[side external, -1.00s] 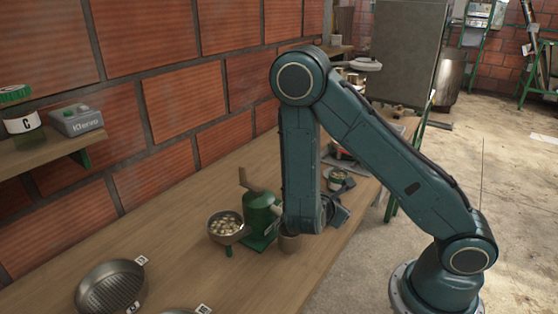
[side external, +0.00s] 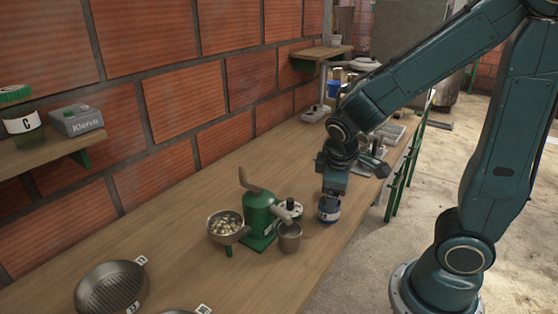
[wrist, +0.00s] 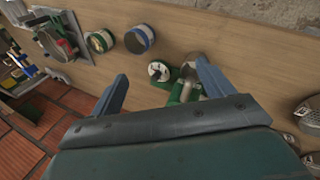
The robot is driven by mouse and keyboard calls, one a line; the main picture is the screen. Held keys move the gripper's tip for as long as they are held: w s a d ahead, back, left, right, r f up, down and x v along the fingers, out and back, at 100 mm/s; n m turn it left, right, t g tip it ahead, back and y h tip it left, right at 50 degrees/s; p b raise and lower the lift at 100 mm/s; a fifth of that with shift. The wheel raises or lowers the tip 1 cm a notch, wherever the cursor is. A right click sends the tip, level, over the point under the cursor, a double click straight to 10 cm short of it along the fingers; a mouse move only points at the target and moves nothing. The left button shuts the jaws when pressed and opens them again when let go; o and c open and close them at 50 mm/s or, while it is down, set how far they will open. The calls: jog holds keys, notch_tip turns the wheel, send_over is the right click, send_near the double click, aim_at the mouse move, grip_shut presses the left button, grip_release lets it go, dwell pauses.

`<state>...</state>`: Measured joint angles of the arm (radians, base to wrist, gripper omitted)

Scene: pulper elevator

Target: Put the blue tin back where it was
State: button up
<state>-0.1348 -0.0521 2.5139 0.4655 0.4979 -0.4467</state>
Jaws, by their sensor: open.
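The blue tin (side external: 329,209), blue with a pale band, stands upright on the bench to the right of the green pulper (side external: 260,215). In the wrist view the blue tin (wrist: 139,40) shows beyond my fingertips, not between them. My gripper (side external: 334,190) is open and empty. In the side view it overlaps the tin's top edge; I cannot tell whether they touch. In the wrist view its two fingers (wrist: 160,84) are spread wide.
A metal cup (side external: 289,237) stands in front of the pulper, and a bowl of pale beans (side external: 226,225) is at its left. A round pan (side external: 110,288) lies at the near left.

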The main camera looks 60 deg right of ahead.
jog(key=s+a+r+m+t+y, duration=0.3)
jog(key=s+a+r, duration=0.4)
jog(key=r, duration=0.5)
jog(key=shift+s+m+t+y, duration=0.3)
jog(key=shift+s+y, duration=0.35)
jog(key=shift+y, duration=0.05)
jog(key=shift+a, duration=0.1)
jog(key=shift+c, duration=0.2)
